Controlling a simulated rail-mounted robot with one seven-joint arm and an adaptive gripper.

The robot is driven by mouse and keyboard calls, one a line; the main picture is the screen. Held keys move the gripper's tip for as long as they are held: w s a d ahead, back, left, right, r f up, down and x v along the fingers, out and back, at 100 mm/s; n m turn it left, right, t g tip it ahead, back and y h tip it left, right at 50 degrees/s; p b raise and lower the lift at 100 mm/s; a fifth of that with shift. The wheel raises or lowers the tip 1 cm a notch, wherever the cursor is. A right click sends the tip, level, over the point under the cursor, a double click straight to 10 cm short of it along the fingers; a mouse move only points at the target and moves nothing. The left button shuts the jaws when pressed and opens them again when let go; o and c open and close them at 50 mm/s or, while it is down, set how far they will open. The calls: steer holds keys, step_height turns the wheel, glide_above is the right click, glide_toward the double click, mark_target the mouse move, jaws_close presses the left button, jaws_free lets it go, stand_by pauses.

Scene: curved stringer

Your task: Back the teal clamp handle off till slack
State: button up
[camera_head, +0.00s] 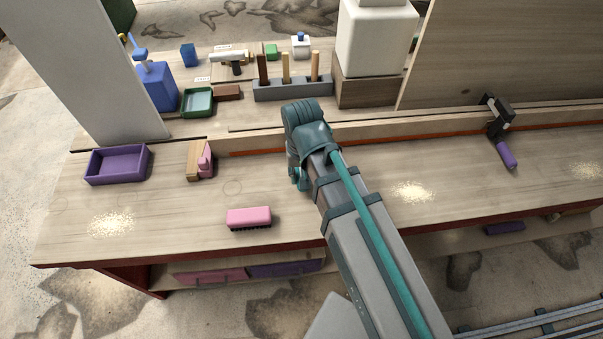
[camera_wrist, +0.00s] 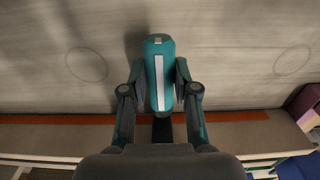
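The teal clamp handle (camera_wrist: 160,75), with a white stripe along it, stands in the middle of the wrist view. My gripper (camera_wrist: 160,78) has one finger on each side of it. Both fingers lie close against the handle's sides and look shut on it. The dark clamp bar (camera_wrist: 162,130) shows just below the handle, partly hidden by my gripper's body. In the head view my arm covers the teal clamp, and the fingers cannot be made out clearly there.
A purple-handled clamp (camera_head: 506,153) sits on the wooden strip at right. A pink brush (camera_head: 249,216), a wood-and-pink block (camera_head: 200,161) and a purple tray (camera_head: 117,165) lie on the bench at left. A grey tool holder (camera_head: 292,90) stands behind. Sawdust piles lie on the bench.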

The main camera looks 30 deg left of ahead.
jaws_close()
steer(key=shift+a, duration=0.1)
steer(key=t+h+p, duration=0.1)
steer(key=t+h, duration=0.1)
steer(key=h, duration=0.1)
steer(key=shift+s+a+p, duration=0.15)
steer(key=shift+a+p, duration=0.15)
steer(key=shift+p, duration=0.1)
steer(key=t+h, duration=0.4)
steer(key=h, duration=0.1)
steer(key=shift+s+a+f+p, duration=0.2)
steer(key=shift+a+f+p, duration=0.05)
steer(key=shift+f+p, duration=0.1)
steer(key=t+h+p, duration=0.2)
steer(key=shift+r+p, duration=0.1)
steer(key=shift+p, duration=0.3)
steer(key=shift+t+h+p, duration=0.3)
steer(key=shift+h+p, duration=0.2)
steer(key=shift+p, duration=0.3)
steer(key=shift+s+f, duration=0.1)
steer(key=shift+f, duration=0.15)
